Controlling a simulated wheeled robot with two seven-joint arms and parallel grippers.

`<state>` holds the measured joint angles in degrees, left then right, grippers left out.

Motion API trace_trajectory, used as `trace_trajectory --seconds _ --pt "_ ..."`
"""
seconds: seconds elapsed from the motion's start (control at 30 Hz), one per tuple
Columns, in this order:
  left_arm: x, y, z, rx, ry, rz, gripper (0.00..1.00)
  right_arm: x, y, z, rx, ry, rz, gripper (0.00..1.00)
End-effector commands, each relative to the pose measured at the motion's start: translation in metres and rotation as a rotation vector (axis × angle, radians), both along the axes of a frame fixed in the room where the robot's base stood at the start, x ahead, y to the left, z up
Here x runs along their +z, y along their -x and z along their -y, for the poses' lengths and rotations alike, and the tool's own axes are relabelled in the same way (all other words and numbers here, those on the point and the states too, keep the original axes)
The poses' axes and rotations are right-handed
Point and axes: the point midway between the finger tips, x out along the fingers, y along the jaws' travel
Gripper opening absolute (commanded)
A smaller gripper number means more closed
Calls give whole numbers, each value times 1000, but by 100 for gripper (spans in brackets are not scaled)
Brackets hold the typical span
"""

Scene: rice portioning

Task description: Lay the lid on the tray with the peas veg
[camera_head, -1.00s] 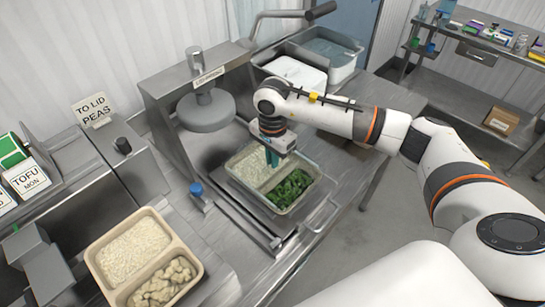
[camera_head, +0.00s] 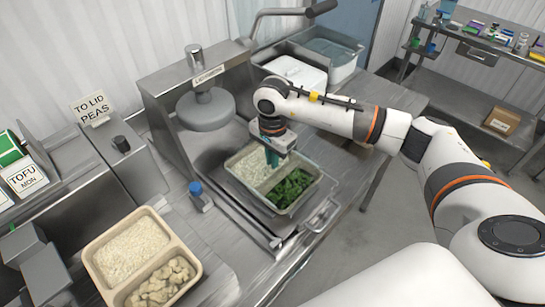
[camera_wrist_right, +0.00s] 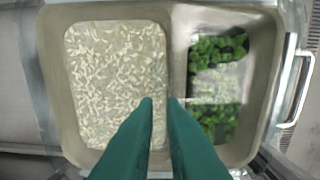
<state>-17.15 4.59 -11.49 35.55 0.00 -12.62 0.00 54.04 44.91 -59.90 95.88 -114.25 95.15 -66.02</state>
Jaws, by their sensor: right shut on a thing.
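The tray with rice and green veg (camera_head: 288,212) sits on the metal bed of the press, and its two compartments also fill the right wrist view (camera_wrist_right: 57,130). White rice fills one side and dark green pieces the other. My right gripper (camera_head: 272,163) points down over the divider. Its teal fingers meet near the divider in the right wrist view (camera_wrist_right: 160,102). It is shut on what looks like the clear lid (camera_wrist_right: 213,78), which shows only as pale glare over the greens. Whether the lid touches the rim I cannot tell. My left gripper is out of view.
A lever press (camera_head: 205,110) stands right behind the tray. A second tray (camera_head: 196,266) with rice and tan lumps is at the front left. A sign (camera_head: 92,108) reads TO LID PEAS. Metal bins (camera_head: 335,62) stand at the back. A blue-capped bottle (camera_head: 198,196) stands beside the press.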

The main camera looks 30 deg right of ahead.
Motion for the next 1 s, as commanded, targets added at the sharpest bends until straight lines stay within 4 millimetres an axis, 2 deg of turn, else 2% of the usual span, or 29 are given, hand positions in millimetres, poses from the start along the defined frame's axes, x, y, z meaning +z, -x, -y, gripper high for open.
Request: trace_trajectory --seconds 0.9,0.93,1.0 --pt "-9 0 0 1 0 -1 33 -3 0 0 0 0 0 0" --pt "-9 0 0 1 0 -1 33 -3 0 0 0 0 0 11" --pt "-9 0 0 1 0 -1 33 -3 0 0 0 0 0 23"
